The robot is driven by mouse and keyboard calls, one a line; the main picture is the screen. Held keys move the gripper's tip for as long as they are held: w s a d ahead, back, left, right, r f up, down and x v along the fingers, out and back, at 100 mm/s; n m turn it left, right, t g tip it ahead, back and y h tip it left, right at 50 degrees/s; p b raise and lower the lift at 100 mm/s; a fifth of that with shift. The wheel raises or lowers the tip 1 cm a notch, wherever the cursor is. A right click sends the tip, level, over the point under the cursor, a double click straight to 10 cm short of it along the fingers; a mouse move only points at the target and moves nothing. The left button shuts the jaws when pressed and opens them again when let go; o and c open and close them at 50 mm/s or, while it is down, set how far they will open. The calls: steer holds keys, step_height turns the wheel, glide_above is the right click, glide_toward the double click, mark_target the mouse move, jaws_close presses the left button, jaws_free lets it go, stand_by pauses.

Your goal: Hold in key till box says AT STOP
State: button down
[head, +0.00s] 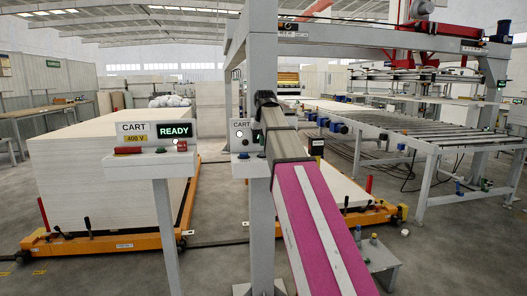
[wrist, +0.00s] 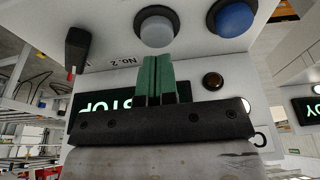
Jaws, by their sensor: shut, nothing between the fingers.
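My gripper (wrist: 157,62) is shut, its green fingers together and empty, in the wrist view. The fingertips are at the lower edge of a round whitish key (wrist: 157,30) on a pale box (wrist: 188,62); whether they press it I cannot tell. A blue button (wrist: 235,17) and a black switch (wrist: 77,48) flank the key.
A second CART box (head: 150,143) reading READY stands on a post to the left. An orange cart (head: 100,243) carries a tall pale stack (head: 95,180). A roller conveyor (head: 420,138) runs at the right. A grey gantry post (head: 262,60) stands close to my arm.

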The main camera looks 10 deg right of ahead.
steer(key=v, duration=0.9)
steer(key=shift+r, duration=0.45)
stand_by(0.4)
